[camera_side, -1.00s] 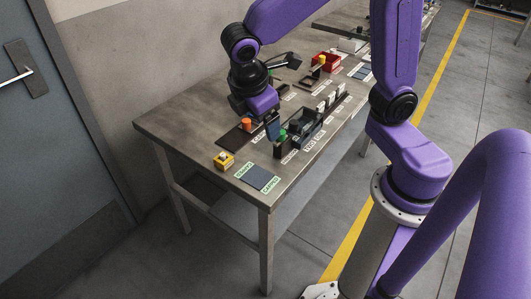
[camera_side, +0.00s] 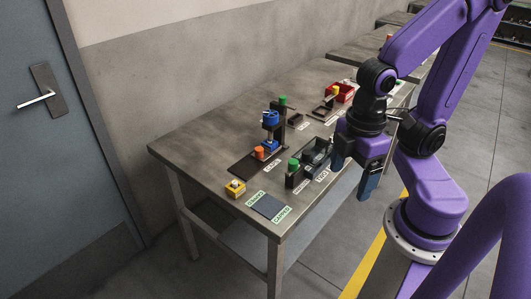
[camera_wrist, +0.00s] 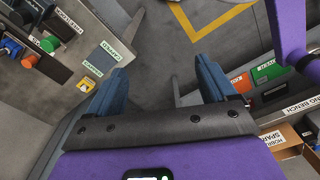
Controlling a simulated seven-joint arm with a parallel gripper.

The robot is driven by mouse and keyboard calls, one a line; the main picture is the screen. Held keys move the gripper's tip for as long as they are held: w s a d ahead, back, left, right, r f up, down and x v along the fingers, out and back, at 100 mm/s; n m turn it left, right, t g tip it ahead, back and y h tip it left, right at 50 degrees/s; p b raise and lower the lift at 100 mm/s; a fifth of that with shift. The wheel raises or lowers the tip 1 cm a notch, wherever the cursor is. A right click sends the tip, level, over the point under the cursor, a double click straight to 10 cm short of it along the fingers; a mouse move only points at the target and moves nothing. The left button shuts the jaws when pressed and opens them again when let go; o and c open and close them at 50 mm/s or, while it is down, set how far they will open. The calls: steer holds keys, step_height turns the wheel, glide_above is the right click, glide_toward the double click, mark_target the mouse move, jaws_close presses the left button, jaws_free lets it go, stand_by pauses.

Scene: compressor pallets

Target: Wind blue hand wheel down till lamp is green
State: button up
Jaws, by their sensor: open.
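In the side view a small dark press stands on the bench, with a blue hand wheel (camera_side: 271,118) on its upper part. A green cap (camera_side: 283,100) tops its column; I cannot tell whether it is a lit lamp. A blue block (camera_side: 270,146) and an orange cylinder (camera_side: 259,153) are low at the press. My gripper (camera_side: 353,180) is open and empty, fingers pointing down, at the bench's front edge, well right of the wheel. The wrist view shows the open fingers (camera_wrist: 160,68) with floor between them; the hand wheel is not clearly identifiable there.
A green cylinder (camera_side: 293,163) stands on a dark box beside a dark tray (camera_side: 317,151), between press and gripper. A yellow box (camera_side: 235,187) and a dark labelled pad (camera_side: 269,206) lie at the near end. A red bin (camera_side: 344,93) is farther back. The bench's left rear is clear.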

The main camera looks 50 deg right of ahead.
steer(key=shift+w, duration=0.1)
stand_by(0.4)
steer(key=w+d+r+m, duration=0.1)
steer(key=w+r+m, duration=0.15)
steer(key=w, duration=0.95)
steer(key=w+r+m, duration=0.2)
steer(key=w+r, duration=0.1)
steer(key=w, duration=0.9)
steer(key=m, duration=0.4)
glide_above(271, 113)
step_height(271, 113, down, 16)
steer(key=shift+a+f, duration=0.1)
steer(key=c, duration=1.1)
